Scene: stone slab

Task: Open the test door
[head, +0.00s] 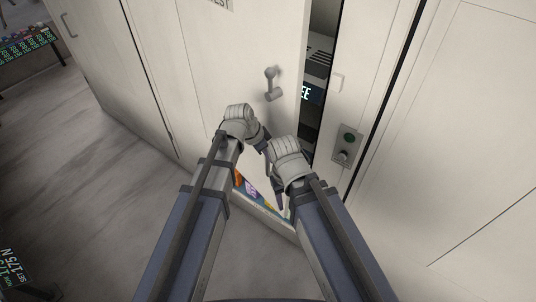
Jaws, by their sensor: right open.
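The test door (215,60) is a pale panel with the end of a label reading "ST" at its top edge. It stands ajar, with a dark gap along its right edge. A grey lever handle (271,84) sits on its front near that edge. My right gripper (279,196) is open, below the handle and close to the door's lower right edge; whether it touches the door is unclear. My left gripper (264,143) is below the handle, in front of the door, its fingers partly hidden behind the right hand.
Lit letters (311,94) show inside. Coloured patches (250,188) lie along the door's bottom.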

